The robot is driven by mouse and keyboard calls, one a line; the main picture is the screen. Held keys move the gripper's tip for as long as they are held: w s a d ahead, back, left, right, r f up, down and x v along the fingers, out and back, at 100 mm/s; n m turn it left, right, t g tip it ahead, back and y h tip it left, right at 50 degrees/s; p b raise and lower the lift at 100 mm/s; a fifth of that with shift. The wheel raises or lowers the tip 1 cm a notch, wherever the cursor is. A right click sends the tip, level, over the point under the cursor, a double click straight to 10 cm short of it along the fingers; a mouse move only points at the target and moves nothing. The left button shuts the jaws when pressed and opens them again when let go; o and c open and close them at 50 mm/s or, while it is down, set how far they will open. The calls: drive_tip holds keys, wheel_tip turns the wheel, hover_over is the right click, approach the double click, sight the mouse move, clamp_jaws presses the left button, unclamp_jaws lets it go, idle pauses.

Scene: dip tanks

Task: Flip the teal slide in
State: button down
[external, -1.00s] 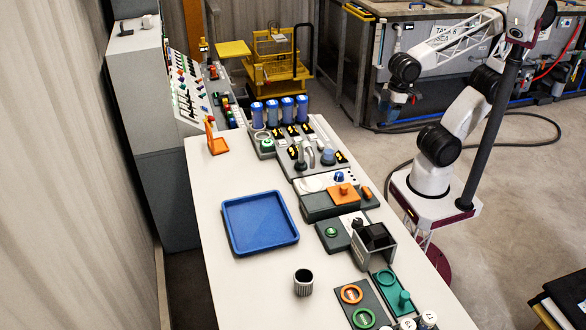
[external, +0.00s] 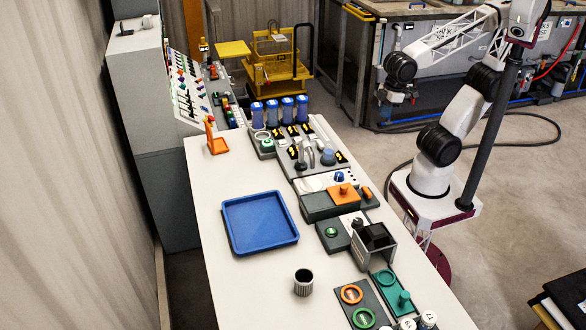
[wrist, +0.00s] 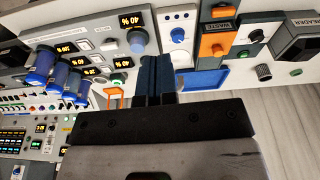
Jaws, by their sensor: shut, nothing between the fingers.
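A teal plate (external: 384,281) with a ring at its far end and an upright teal knob (external: 404,299) lies at the near right of the white bench in the external view. It is the only clearly teal piece there, and I cannot tell whether it is the slide itself. It does not show in the wrist view. My gripper (external: 392,99) hangs well behind and above the bench's right side, far from the teal piece. In the wrist view its two dark fingers (wrist: 155,79) are together with nothing between them.
A blue tray (external: 228,236) and ribbed dark cup (external: 303,284) stand on the bench. The dark reader box (external: 375,236) stands near the right edge, close to the teal plate. Blue cylinders (external: 272,112) and an orange stand (external: 217,144) are farther back. Bench around the tray is clear.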

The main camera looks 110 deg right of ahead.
drive_tip(key=w+a+r+n+g, duration=0.2)
drive_tip(key=w+a+r+n, duration=0.2)
drive_tip(key=w+a, duration=0.9)
drive_tip(key=w+a+f+n+g+h, duration=0.1)
drive_tip(key=w+a+n, duration=0.1)
drive_tip(key=w+a, duration=0.45)
drive_tip(key=w+a+f+n, duration=0.15)
drive_tip(key=w+a, duration=0.25)
drive_tip(key=a, duration=0.5)
drive_tip(key=a+f+n+h, duration=0.1)
drive_tip(key=a+f, duration=0.3)
drive_tip(key=a, duration=0.8)
drive_tip(key=a+f+n+h, duration=0.1)
drive_tip(key=a+f+n, duration=0.2)
drive_tip(key=a, duration=1)
drive_tip(key=a+f+n+h, duration=0.1)
drive_tip(key=a+f+n, duration=0.2)
drive_tip(key=a, duration=1)
drive_tip(key=shift+a+f+g, duration=0.15)
drive_tip(key=shift+f+g, duration=0.15)
drive_tip(key=shift+f, duration=0.95)
drive_tip(key=shift+w+f, duration=0.1)
drive_tip(key=shift+x, duration=4.9)
drive_tip(key=shift+d, duration=0.25)
